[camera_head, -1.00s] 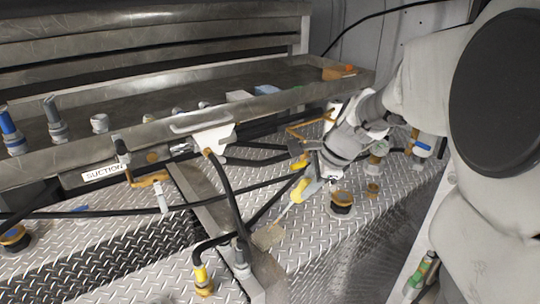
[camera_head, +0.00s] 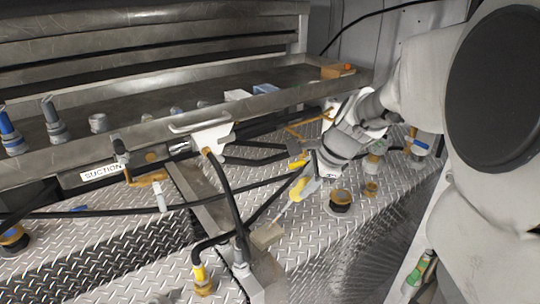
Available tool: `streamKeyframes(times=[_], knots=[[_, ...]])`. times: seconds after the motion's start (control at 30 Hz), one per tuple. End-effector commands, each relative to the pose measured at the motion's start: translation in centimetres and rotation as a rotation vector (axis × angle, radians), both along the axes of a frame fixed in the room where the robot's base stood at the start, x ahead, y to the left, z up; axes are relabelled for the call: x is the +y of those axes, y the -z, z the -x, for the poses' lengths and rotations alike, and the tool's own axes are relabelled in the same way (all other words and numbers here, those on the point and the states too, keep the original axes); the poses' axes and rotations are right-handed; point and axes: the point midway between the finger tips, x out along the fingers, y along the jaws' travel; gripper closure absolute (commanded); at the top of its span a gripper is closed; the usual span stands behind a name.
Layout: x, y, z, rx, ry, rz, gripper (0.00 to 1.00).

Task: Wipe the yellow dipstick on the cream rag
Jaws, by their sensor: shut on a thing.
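My gripper (camera_head: 308,182) is shut on the yellow handle of the dipstick (camera_head: 298,189), near the middle of the view. The dipstick is tilted, and its pale thin shaft runs down and left from the handle. The shaft's lower end meets a small cream patch, which looks like the cream rag (camera_head: 265,236), beside the metal beam. I cannot tell whether the tip presses on the rag or is just above it. My gripper is up and right of the rag, and its fingers are partly hidden by the wrist and handle.
A long steel tray (camera_head: 180,110) holding several fittings runs across the back. Black hoses (camera_head: 228,190) cross left of my gripper. Brass-topped caps (camera_head: 341,200) stand close on its right. A yellow-banded hose fitting (camera_head: 201,275) is at the front. Tread plate (camera_head: 330,255) lies clear front right.

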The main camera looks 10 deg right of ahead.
Motion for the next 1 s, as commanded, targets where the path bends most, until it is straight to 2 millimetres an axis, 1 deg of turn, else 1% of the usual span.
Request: streamKeyframes(times=[0.5,1.0], knots=[[0.0,0.8,0.0,0.000,0.000,0.000,1.00],[0.0,1.0,0.0,0.001,0.000,0.000,1.00]])
